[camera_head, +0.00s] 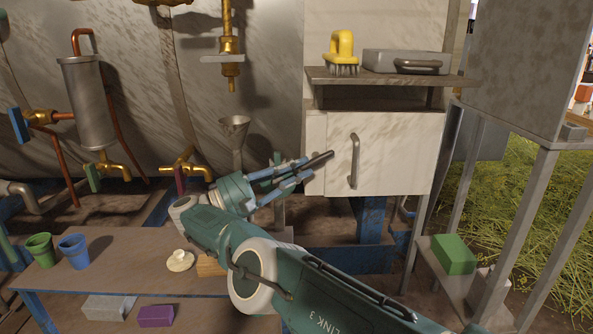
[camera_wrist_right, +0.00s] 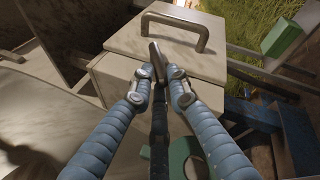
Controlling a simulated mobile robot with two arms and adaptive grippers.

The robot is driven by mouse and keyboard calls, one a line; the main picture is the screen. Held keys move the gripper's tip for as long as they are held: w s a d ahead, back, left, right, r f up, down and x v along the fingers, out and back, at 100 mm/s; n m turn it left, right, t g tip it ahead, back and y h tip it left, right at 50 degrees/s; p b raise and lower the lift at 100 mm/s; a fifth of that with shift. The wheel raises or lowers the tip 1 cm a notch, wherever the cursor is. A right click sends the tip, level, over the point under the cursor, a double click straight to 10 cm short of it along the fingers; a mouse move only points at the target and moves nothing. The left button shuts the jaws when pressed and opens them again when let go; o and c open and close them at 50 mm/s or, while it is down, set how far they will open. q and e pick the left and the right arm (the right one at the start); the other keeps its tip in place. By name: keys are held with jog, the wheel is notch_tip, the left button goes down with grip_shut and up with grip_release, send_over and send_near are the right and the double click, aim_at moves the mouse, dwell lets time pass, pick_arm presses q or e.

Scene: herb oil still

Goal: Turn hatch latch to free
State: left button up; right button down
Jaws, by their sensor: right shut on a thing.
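The hatch (camera_head: 385,150) is a pale, streaked metal door with a vertical bar handle (camera_head: 355,160), under a shelf. The latch (camera_head: 321,159) is a dark lever at the hatch's left edge, slanting up to the right in the head view. My right gripper (camera_head: 305,168) is at the latch, its blue fingers either side of it. In the right wrist view the fingertips (camera_wrist_right: 155,85) are closed on the dark latch lever (camera_wrist_right: 156,58), and the hatch handle (camera_wrist_right: 176,22) lies just beyond. The latch's pivot is hidden. My left gripper is not in view.
A shelf (camera_head: 325,77) above the hatch holds a yellow brush (camera_head: 342,48) and a grey lidded box (camera_head: 385,58). A funnel (camera_head: 235,127) stands left of my gripper. A low bench (camera_head: 120,260) carries green and blue cups. A green box (camera_head: 454,254) sits lower right.

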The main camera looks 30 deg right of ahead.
jog(key=shift+s+d+f+n+h, duration=0.1)
jog(key=shift+s+f+n+h, duration=0.15)
jog(key=shift+f+h, duration=0.25)
jog(key=c, duration=1.8)
grip_release()
jog(key=shift+o, duration=0.3)
jog(key=shift+r, duration=0.15)
jog(key=shift+o, duration=0.3)
